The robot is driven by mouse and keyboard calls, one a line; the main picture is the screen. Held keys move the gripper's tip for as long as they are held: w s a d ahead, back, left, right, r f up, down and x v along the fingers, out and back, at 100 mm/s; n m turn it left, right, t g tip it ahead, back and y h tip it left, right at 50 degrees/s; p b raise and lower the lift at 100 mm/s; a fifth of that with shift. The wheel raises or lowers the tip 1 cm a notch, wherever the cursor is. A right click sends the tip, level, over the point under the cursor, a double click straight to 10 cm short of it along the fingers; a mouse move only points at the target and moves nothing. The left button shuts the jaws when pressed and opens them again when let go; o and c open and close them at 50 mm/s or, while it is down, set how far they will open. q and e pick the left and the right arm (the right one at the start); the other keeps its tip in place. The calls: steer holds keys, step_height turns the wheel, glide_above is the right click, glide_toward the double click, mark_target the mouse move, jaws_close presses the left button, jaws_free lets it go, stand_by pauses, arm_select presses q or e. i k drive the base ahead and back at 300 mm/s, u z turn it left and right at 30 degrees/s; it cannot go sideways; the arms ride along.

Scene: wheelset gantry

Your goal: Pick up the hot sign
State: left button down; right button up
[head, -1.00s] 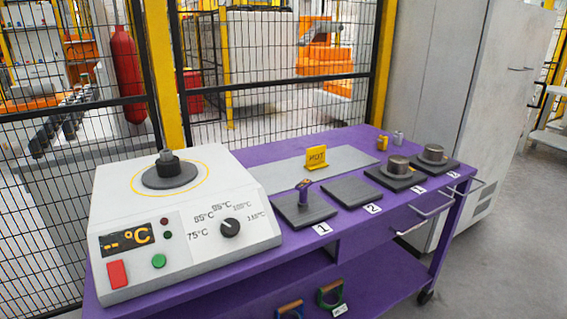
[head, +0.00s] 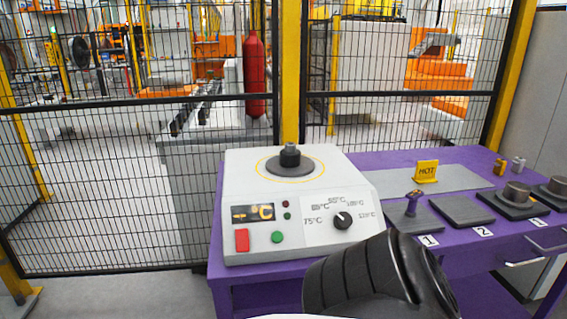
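The hot sign (head: 427,171) is a small yellow upright plate with dark lettering on a yellow foot. It stands on the grey plate (head: 452,183) at the back of the purple table (head: 393,156), right of the white heater. A dark, ribbed rounded part of my own arm shows at the bottom centre, in front of the table. No gripper fingers show in the head view, so neither gripper can be seen against the sign. Nothing is touching the sign.
The white heater (head: 297,205) with a dial and buttons stands at the table's left. Small brass and grey pieces (head: 500,167) stand at the back right. A mesh fence (head: 100,190) runs behind.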

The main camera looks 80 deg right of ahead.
mark_target(425, 172)
steer(key=u, duration=0.2)
steer(key=k, duration=1.55)
steer(key=z, duration=1.05)
